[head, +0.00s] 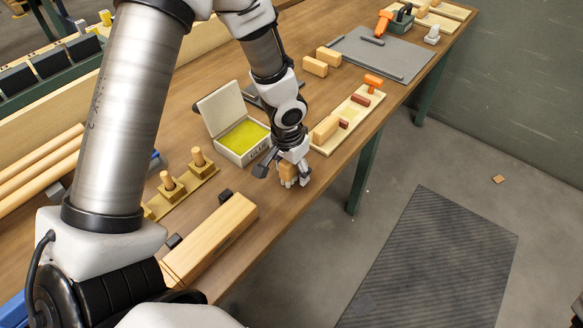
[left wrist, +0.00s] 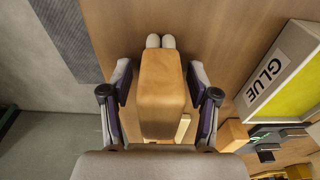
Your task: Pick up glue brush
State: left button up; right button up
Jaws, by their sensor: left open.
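A light wooden block-shaped piece with two pale rounded ends (left wrist: 162,90), which looks like the glue brush, lies on the bench between the fingers of my left gripper (left wrist: 162,108). In the head view it shows only partly (head: 287,170), under my left gripper (head: 288,176). The fingers are open on either side of it, with a narrow gap at each side in the left wrist view. Its far underside is hidden. An open glue box (head: 243,158) with yellow inside stands just left of the gripper; its GLUE label also shows in the left wrist view (left wrist: 264,77).
A pale tray (head: 322,149) holds wooden, dark red and orange pieces to the right. A peg stand (head: 190,190) and a long wooden beam (head: 215,236) lie at the near left. A grey mat (head: 400,65) lies farther back. The bench's edge is close at the right.

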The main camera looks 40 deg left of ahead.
pick_arm(q)
jog(key=shift+r, duration=0.1)
grip_shut()
jog(key=shift+r, duration=0.15)
notch_tip(320, 180, up, 10)
jog(key=shift+s+f+p, duration=0.1)
jog(key=shift+p, duration=1.1)
jog(key=c, duration=0.9)
grip_release()
jog(key=shift+c, duration=1.1)
